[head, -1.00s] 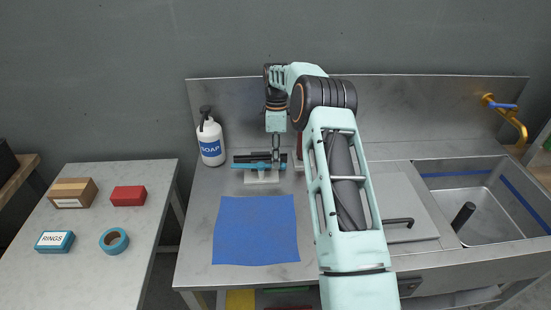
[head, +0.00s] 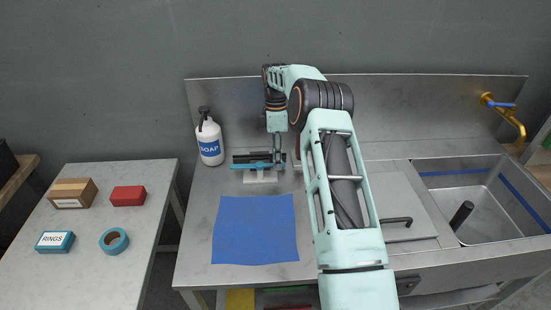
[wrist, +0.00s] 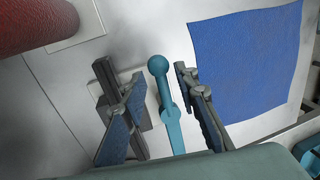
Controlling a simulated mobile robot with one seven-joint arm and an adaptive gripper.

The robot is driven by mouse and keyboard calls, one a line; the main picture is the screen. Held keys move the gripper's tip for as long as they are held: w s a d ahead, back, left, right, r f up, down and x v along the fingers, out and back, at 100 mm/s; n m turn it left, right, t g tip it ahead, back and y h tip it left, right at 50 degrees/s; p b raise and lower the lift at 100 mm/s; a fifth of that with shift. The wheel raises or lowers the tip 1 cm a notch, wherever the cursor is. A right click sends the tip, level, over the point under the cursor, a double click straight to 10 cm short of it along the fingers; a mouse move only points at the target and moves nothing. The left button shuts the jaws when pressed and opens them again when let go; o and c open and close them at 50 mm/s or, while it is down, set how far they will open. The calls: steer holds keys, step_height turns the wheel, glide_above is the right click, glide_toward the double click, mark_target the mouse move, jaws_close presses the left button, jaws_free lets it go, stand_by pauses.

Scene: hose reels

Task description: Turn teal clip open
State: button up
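The teal clip (wrist: 170,107) is a lever with a round ball end, seen upright in the middle of the wrist view. In the head view the teal clip (head: 252,166) runs sideways above a pale base (head: 262,178) on the steel counter. My gripper (wrist: 145,78) is open, with one dark finger on each side of the lever. Gaps show between the lever and both fingers. In the head view my gripper (head: 278,151) points down at the clip's right part and partly hides it. The lower part of the lever is hidden at the wrist view's bottom edge.
A blue cloth (head: 255,230) lies in front of the clip. A soap bottle (head: 209,140) stands to its left. A red cylinder (wrist: 35,22) is close by at the upper left of the wrist view. A sink (head: 480,200) is at the right.

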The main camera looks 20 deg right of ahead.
steer(key=shift+a+r, duration=0.1)
steer(key=shift+a, duration=0.1)
steer(key=shift+w+r, duration=0.1)
steer(key=shift+r, duration=0.05)
steer(key=v, duration=0.7)
steer(key=shift+r, duration=0.15)
